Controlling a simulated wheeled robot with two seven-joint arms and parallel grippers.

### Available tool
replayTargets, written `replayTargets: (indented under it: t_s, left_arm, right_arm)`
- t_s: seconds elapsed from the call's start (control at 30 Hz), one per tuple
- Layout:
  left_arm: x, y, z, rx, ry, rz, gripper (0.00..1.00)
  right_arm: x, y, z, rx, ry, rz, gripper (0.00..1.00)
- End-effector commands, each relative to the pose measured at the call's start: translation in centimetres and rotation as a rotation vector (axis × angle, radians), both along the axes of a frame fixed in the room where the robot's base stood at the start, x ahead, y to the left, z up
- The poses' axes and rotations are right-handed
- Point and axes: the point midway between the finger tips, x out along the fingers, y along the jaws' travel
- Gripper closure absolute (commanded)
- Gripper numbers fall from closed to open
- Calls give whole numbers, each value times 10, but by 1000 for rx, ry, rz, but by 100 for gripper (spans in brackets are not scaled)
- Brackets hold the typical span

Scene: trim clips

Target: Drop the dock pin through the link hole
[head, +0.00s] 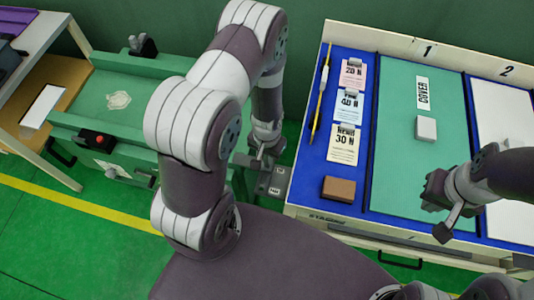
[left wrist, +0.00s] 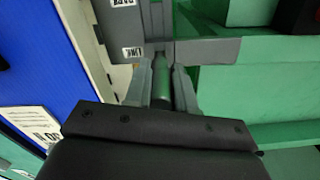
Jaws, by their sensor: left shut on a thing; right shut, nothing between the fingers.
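My left gripper (head: 262,158) is low in the gap between the green cart and the blue-topped bench. In the left wrist view, its fingers (left wrist: 168,88) are shut on a dark green, rod-like piece, the dock pin (left wrist: 163,72). The pin's far end meets or overlaps the grey bracket (left wrist: 205,50); I cannot tell whether it is in a hole. The bracket, with small white labels, also shows in the head view (head: 270,185), partly behind my left arm. The link hole itself is not clearly visible. My right gripper (head: 442,212) is shut and empty above the bench.
The green cart (head: 115,68) with a red button (head: 98,140) stands left. The bench holds a yellow-and-white rod (head: 320,92), several cards, a brown block (head: 339,189), a green panel (head: 400,150) and a white block (head: 426,128). A wooden-topped table (head: 68,72) is far left.

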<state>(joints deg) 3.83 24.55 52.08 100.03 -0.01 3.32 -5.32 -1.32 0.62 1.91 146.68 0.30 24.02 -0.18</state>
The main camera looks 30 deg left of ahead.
Motion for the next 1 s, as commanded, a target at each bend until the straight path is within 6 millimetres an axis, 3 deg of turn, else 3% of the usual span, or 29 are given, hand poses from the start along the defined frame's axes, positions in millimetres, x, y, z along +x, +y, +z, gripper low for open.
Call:
replayTargets:
  t_s: [0.97,1.0]
  left_arm:
    - [0,0,-26,0,0,0,100]
    - [0,0,-24,0,0,0,66]
  right_arm:
    - [0,0,-19,0,0,0,100]
    - [0,0,-18,0,0,0,100]
